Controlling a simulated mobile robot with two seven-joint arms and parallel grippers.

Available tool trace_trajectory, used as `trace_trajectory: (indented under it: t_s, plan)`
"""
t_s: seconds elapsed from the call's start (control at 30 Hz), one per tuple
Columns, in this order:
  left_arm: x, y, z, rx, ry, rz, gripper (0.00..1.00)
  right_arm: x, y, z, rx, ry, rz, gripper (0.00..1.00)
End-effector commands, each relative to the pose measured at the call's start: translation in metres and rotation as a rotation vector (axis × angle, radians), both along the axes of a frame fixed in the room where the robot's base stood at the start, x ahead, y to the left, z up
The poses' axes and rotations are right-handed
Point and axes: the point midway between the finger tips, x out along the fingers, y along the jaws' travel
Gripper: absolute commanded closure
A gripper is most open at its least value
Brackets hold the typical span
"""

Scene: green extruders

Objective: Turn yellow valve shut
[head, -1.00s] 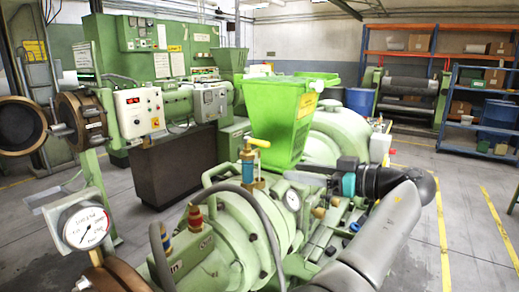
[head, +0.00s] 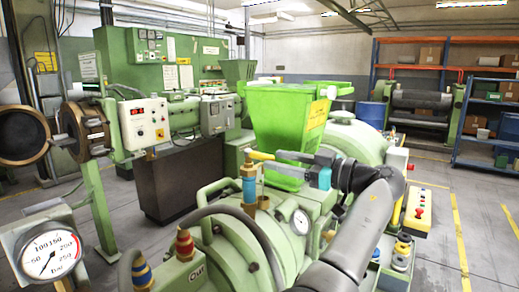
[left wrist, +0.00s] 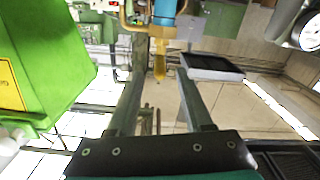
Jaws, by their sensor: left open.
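The yellow valve handle (head: 261,155) sticks out to the right from the top of an upright brass and blue fitting (head: 249,188) on the green machine (head: 225,240). My left gripper (head: 273,160) is open just right of the handle, its fingers pointing left at it. In the left wrist view the yellow handle (left wrist: 159,62) hangs between the two fingertips of my left gripper (left wrist: 160,72), with a gap to each side. The blue and brass body (left wrist: 164,12) shows beyond the tips. My right gripper is not in view.
A bright green hopper (head: 285,125) stands close behind my left gripper. A round dial gauge (head: 302,221) sits on the machine below it. A larger gauge (head: 51,254) is at bottom left. A grey hose (head: 215,212) curves in front of the valve. A control box (head: 417,212) stands right.

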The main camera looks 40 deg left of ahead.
Motion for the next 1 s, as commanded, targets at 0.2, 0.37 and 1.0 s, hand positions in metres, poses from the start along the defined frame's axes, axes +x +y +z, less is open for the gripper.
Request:
trace_trajectory:
  t_s: [0.2,0.37,1.0]
  plan:
    - [-0.005,0.040,0.003,0.002,0.000,0.001,0.49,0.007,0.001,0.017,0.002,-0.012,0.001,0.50]
    - [-0.006,0.056,0.001,0.000,0.000,0.000,0.49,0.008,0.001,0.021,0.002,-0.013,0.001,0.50]
    - [-0.007,0.061,0.000,-0.001,0.000,-0.001,0.80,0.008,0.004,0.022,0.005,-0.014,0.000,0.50]
